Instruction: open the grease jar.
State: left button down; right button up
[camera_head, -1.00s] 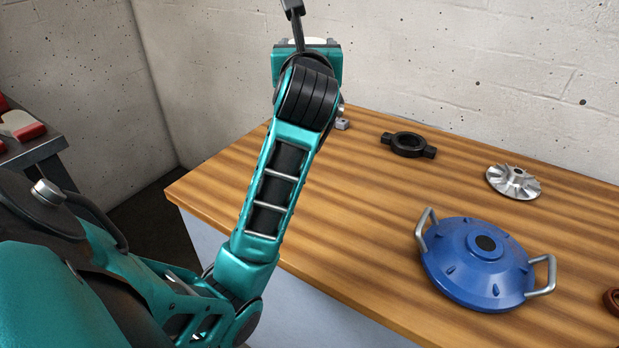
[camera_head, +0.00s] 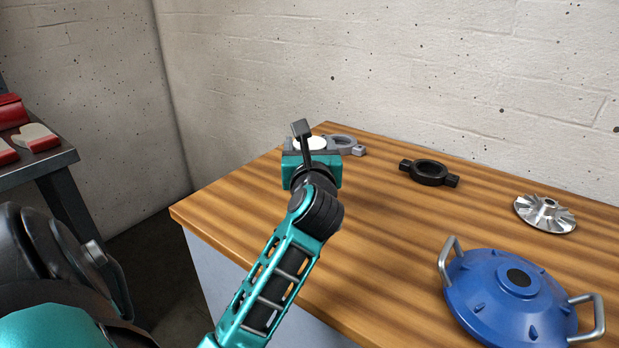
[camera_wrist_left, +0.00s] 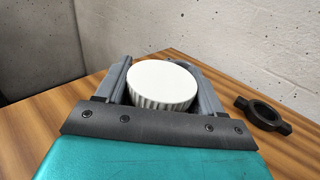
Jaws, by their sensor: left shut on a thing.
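A white, ribbed round lid (camera_wrist_left: 162,82) sits between the grey fingers of my left gripper (camera_wrist_left: 163,88) in the left wrist view. The fingers are shut on its sides. In the head view, the lid's white top (camera_head: 310,143) shows just beyond my teal left gripper (camera_head: 308,148), over the far left part of the table. The jar body is not visible; I cannot tell whether it is under the lid. My right gripper is not in view.
A grey ring-shaped part (camera_head: 346,143) is just right of the lid. A black ring holder (camera_head: 430,172), a silver finned rotor (camera_head: 545,213) and a blue housing with two handles (camera_head: 510,295) stand on the wooden table (camera_head: 390,235). A wall is behind.

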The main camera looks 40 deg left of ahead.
pick_arm(q)
notch_tip(320, 180, down, 5)
jog(key=shift+f+b, duration=0.1)
jog(key=shift+b, duration=0.8)
jog(key=shift+f, duration=0.2)
jog(key=shift+c, duration=0.8)
grip_release()
